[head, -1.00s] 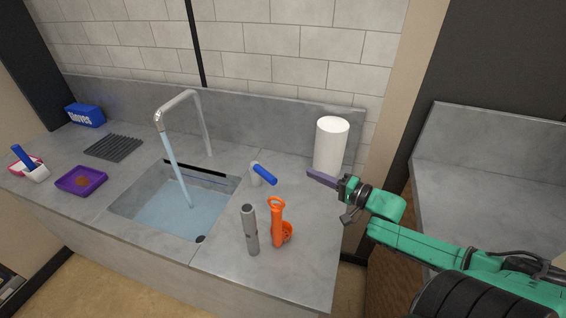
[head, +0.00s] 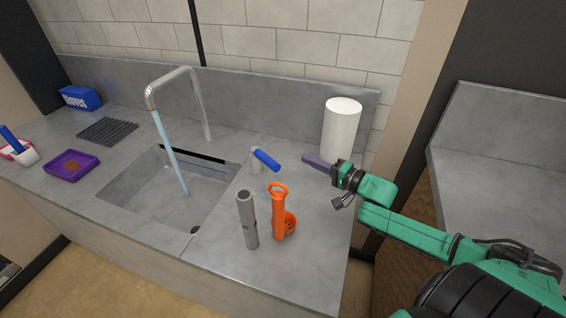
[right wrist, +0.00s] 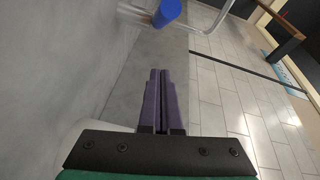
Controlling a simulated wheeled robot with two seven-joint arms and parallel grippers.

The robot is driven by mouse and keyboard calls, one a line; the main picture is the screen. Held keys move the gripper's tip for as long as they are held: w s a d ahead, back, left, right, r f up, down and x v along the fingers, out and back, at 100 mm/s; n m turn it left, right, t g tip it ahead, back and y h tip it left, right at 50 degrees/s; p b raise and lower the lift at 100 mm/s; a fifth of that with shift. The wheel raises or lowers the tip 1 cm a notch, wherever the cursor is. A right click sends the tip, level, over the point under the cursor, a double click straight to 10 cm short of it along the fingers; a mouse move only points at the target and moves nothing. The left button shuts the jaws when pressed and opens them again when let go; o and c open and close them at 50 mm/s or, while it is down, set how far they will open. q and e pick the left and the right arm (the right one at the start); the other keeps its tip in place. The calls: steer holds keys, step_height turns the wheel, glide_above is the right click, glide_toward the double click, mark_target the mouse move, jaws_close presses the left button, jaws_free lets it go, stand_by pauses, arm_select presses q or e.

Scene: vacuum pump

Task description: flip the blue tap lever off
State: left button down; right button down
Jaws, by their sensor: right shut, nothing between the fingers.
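The blue tap lever (head: 266,160) sits on a short grey post on the counter, right of the sink. It also shows at the top of the right wrist view (right wrist: 168,12). The grey tap (head: 188,72) arches over the sink (head: 150,205), and a stream of water (head: 170,155) runs from its spout. My right gripper (head: 306,158) is shut and empty, right of the lever with a gap between them. Its purple fingers lie together in the right wrist view (right wrist: 160,75). My left gripper is not in view.
A grey cylinder (head: 247,222) and an orange tool (head: 279,215) stand in front of the lever. A white paper roll (head: 341,128) stands behind my right gripper. A purple tray (head: 72,165), a black rack (head: 108,131) and a blue box (head: 80,98) are at the left.

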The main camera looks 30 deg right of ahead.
mark_target(266, 159)
steer(key=w+a, duration=0.1)
steer(key=a, duration=0.1)
steer(key=w+a, duration=0.2)
steer(key=w+a+f, duration=0.1)
steer(key=w+a, duration=0.1)
steer(key=shift+w+a+p, duration=0.1)
steer(key=shift+a+p, duration=0.05)
steer(key=shift+p, duration=0.2)
steer(key=shift+a+p, duration=0.25)
steer(key=shift+p, duration=0.2)
